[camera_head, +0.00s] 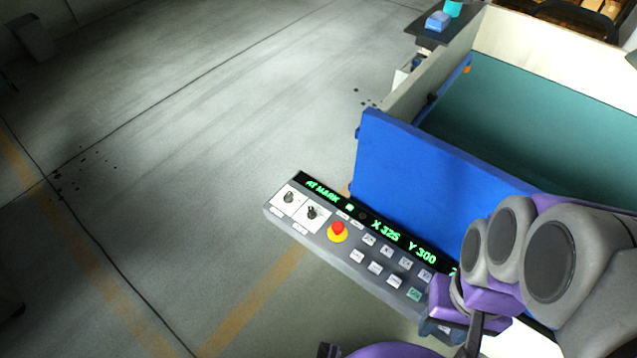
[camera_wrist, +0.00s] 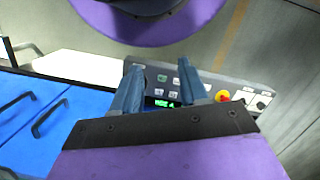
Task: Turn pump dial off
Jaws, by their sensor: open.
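Two dark dials, the outer one (camera_head: 289,197) and the inner one (camera_head: 312,213), sit on white plates at the left end of the grey control panel (camera_head: 330,249). Their labels are too small to read, so I cannot tell which is the pump dial. In the wrist view both dials, the inner (camera_wrist: 241,97) and the outer (camera_wrist: 262,102), show at the panel's far right. My gripper (camera_wrist: 158,66) is open and empty. Its fingers frame the keypad end of the panel, left of the dials in that view. In the head view my arm is at the lower right, apart from the dials.
A red button on a yellow base (camera_head: 338,231) sits beside the inner dial. Several keys (camera_head: 387,251) and a green-lit display (camera_head: 385,228) fill the panel. A blue tank wall (camera_head: 420,165) rises behind it. The floor (camera_head: 200,120) to the left is clear.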

